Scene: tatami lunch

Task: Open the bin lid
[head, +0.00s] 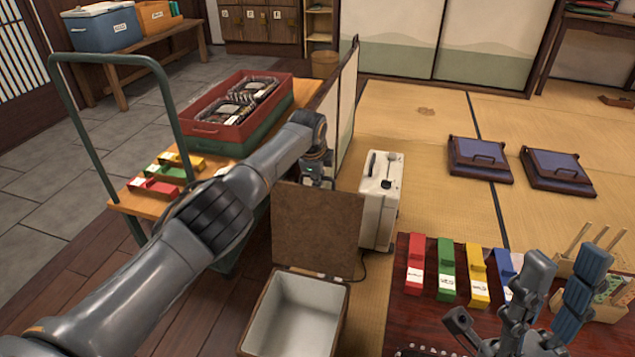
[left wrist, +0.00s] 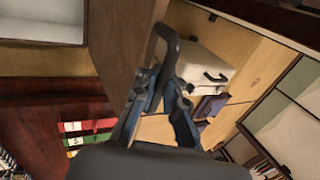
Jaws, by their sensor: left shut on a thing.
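The bin (head: 255,318) stands on the floor in the lower middle of the head view, its pale inside showing. Its brown lid (head: 318,228) stands upright at the bin's far edge, so the bin is open. In the left wrist view, my left gripper (left wrist: 163,88) is shut on the dark lid handle (left wrist: 164,35), beside the lid (left wrist: 128,45). The bin (left wrist: 42,33) shows at upper left there. My right gripper (head: 557,290) is open, over the dark table at lower right.
A white case (head: 380,200) stands close behind the lid. A cart (head: 125,205) with a red crate (head: 215,133) is to the left. The dark table (head: 420,310) bears colored boxes (head: 446,270). Two cushions (head: 478,162) lie on open tatami.

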